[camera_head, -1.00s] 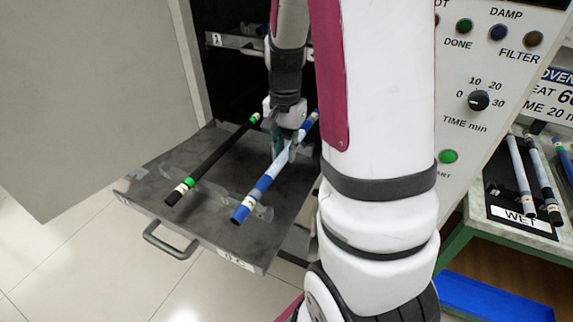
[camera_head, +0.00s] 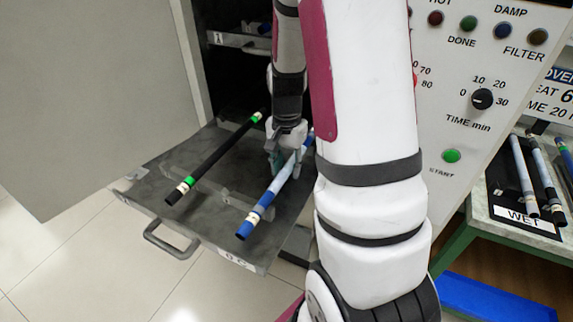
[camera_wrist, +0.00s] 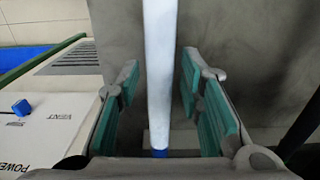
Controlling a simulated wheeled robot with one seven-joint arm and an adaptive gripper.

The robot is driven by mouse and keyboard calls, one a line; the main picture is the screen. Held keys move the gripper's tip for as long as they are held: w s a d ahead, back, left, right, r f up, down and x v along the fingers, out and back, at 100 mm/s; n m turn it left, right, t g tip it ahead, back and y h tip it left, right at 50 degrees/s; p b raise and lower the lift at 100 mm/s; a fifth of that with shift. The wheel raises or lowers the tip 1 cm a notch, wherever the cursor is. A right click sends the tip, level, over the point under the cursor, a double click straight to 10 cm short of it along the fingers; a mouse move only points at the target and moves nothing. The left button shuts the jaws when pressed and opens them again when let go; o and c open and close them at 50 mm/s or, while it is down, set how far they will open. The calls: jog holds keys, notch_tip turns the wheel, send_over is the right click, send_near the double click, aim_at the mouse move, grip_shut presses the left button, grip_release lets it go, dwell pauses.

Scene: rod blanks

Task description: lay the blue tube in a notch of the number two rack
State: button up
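The blue tube (camera_head: 262,203), white in the middle with blue ends, lies low across the pulled-out dark tray (camera_head: 225,240). It is roughly parallel to a black rod with green bands (camera_head: 215,158) on its left. My gripper (camera_head: 281,162) is around the tube's middle. In the wrist view, the tube (camera_wrist: 160,75) runs between the gripper's green-padded fingers (camera_wrist: 160,100), with a gap on each side, so the gripper is open. I cannot tell if the tube is fully seated in a notch. The label on the tray's front is too small to read.
The tray's handle (camera_head: 170,243) sticks out in front. A large grey door (camera_head: 90,100) stands open at left. The control panel (camera_head: 480,130) is at right, beyond my arm. Several rods (camera_head: 523,175) lie on a WET-labelled stand, with a blue bin (camera_head: 495,300) below.

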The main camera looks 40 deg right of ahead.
aim_at(287, 167)
jog(key=shift+r, duration=0.15)
notch_tip(287, 167, up, 11)
jog(key=p, duration=0.1)
jog(key=s+a+r+n+t, duration=0.2)
jog(key=s+a+r+n, duration=0.4)
jog(key=a+r, duration=0.45)
jog(key=s+a+n+t, duration=0.1)
jog(key=s+a+n, duration=0.7)
jog(key=s+a, duration=0.1)
jog(key=shift+s+a+r+t, duration=0.15)
jog(key=shift+s+a+t, duration=0.15)
jog(key=shift+s, duration=0.5)
jog(key=shift+r, duration=0.1)
notch_tip(287, 167, up, 3)
jog(key=shift+f+t+p, duration=0.1)
jog(key=shift+t+p, duration=0.2)
jog(key=shift+p, duration=0.9)
